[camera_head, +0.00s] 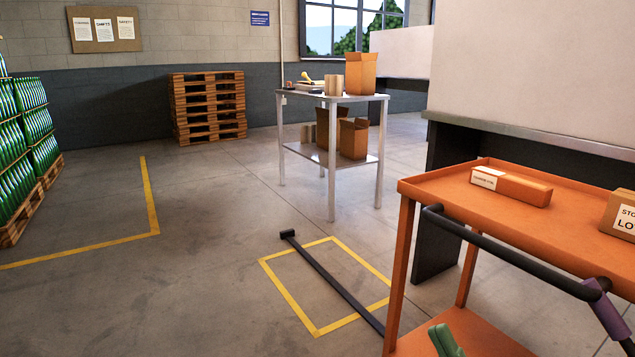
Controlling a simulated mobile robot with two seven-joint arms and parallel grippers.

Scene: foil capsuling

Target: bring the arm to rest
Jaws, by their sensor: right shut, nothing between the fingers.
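My right gripper (443,339) shows at the bottom edge as green fingertips close together. It is shut and empty. It appears in front of the orange cart's lower shelf (485,338), below the cart's upper tray. Most of the gripper and its arm are cut off by the frame. My left gripper is not in view.
The orange cart's upper tray (450,191) bears an orange box (511,186) and a labelled carton (620,214). Its dark handle (505,252) crosses near a purple piece (606,312) I cannot identify. A metal table (331,170) stands behind.

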